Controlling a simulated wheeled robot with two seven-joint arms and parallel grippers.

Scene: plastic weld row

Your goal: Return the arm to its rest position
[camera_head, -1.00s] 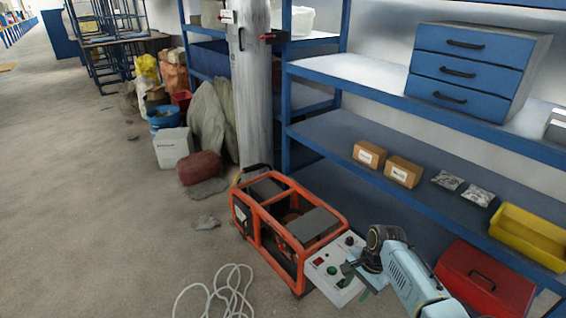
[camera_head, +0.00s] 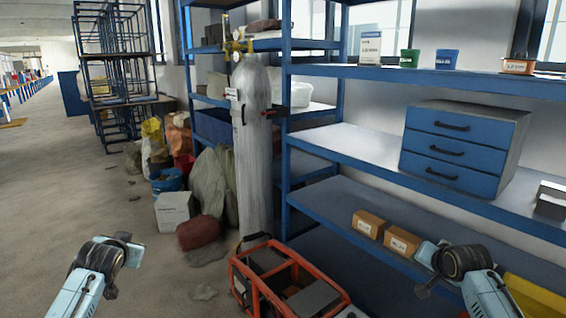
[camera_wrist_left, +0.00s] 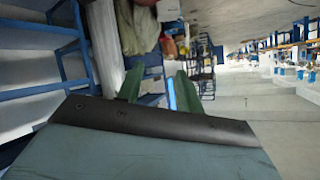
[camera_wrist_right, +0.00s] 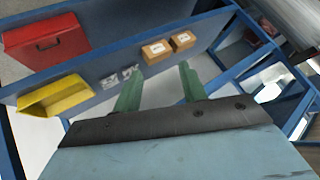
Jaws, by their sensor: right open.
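My left arm stands at the lower left of the head view, with its gripper (camera_head: 128,250) over the bare floor. In the left wrist view its two green fingers (camera_wrist_left: 160,84) are apart with nothing between them. My right arm is at the lower right of the head view, its gripper (camera_head: 424,270) in front of the lower shelf. In the right wrist view its green fingers (camera_wrist_right: 157,88) are spread and empty. Two small cardboard boxes (camera_wrist_right: 168,47) on the shelf lie beyond the right fingers, apart from them.
An orange-framed generator (camera_head: 285,285) stands on the floor between my arms. Blue shelving (camera_head: 340,225) with a blue drawer cabinet (camera_head: 460,150) fills the right. A grey gas cylinder (camera_head: 253,150) stands behind the generator. A yellow bin (camera_wrist_right: 58,97) and red toolbox (camera_wrist_right: 45,42) are near the right gripper.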

